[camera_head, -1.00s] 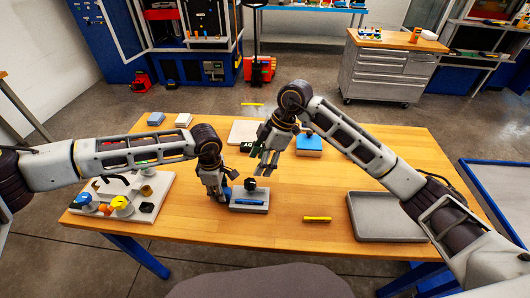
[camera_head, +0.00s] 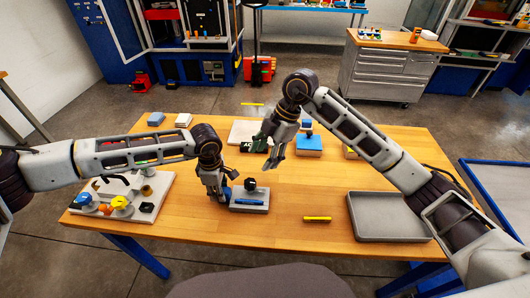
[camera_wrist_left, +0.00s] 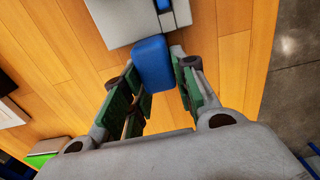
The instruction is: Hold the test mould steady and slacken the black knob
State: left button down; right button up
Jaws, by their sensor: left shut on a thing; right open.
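The test mould (camera_head: 240,206) is a light grey block with a blue strip on its front, standing on the wooden table near the front middle. The black knob (camera_head: 250,184) sits upright on its top. My left gripper (camera_head: 224,196) is at the mould's left end, shut on its blue grip piece (camera_wrist_left: 150,62). The left wrist view shows this piece between the green-padded fingers, beside the grey block. The knob is not clearly seen there. My right gripper (camera_head: 273,163) is open and empty, above and behind the knob, apart from it.
A yellow marker (camera_head: 317,218) and a grey tray (camera_head: 390,230) lie to the right. A blue-topped box (camera_head: 308,146) stands behind my right gripper. A white board (camera_head: 157,195) with coloured knobs is at the left.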

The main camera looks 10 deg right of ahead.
jog(key=shift+w+n, duration=0.15)
jog(key=shift+n, duration=4.25)
jog(key=shift+w+n, duration=0.1)
jog(key=shift+n, duration=4.3)
jog(key=shift+r, duration=0.1)
jog(key=shift+s+a+n+t+h, duration=0.15)
jog(key=shift+s+n+t, duration=0.75)
jog(key=shift+n, duration=0.65)
jog(key=shift+s+a+n+t+h, duration=0.15)
jog(key=shift+s+n+t, duration=0.45)
jog(key=shift+s+n, duration=0.7)
